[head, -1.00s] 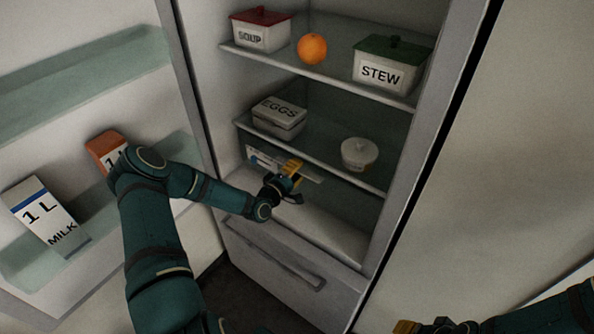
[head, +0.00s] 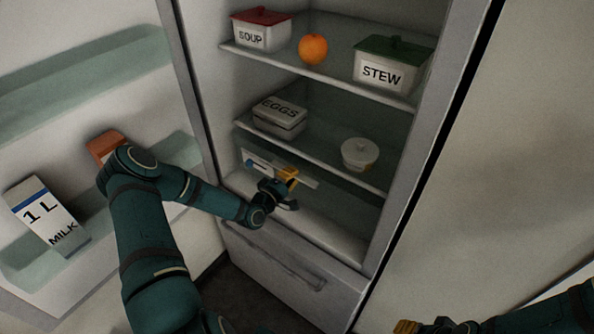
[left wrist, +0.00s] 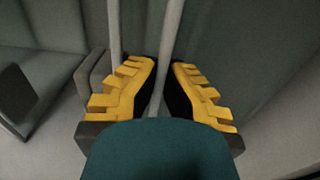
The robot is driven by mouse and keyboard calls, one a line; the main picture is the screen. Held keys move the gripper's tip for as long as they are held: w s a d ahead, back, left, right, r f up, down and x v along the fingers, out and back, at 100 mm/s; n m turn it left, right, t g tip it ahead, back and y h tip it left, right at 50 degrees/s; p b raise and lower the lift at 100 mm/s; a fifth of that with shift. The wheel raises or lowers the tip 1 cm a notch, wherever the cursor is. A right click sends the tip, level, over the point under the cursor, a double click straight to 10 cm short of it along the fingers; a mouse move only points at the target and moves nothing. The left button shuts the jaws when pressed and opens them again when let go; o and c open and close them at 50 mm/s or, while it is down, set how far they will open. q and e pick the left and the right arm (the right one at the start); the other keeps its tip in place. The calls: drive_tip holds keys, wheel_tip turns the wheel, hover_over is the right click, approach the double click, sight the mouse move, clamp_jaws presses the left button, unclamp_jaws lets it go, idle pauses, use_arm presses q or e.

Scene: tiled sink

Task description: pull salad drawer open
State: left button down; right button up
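The salad drawer (head: 308,180) is the clear drawer with a pale strip on its front, under the lowest shelf of the fridge. My left gripper (head: 289,180) is at its front and covers part of the strip. In the left wrist view, the two yellow-padded fingers (left wrist: 163,70) stand close on both sides of a thin grey bar (left wrist: 170,35), which looks like the drawer handle. They look shut on it; the exact contact is hidden. My right gripper (head: 405,328) shows only partly at the bottom edge, its fingers unclear.
The open fridge door at left holds a milk carton (head: 46,216) and an orange-topped carton (head: 104,146). Shelves above hold an egg box (head: 279,117), a white lidded bowl (head: 360,154), soup and stew boxes and an orange (head: 313,49). A closed lower drawer (head: 290,268) is below.

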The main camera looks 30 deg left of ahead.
use_arm(q)
drive_tip(key=s+a, duration=0.1)
drive_tip(key=s, duration=2)
drive_tip(key=shift+s+a+p, duration=0.35)
drive_tip(key=shift+s, duration=0.05)
drive_tip(key=c, duration=1.1)
unclamp_jaws()
drive_tip(key=s, duration=1.2)
drive_tip(key=shift+a, duration=0.45)
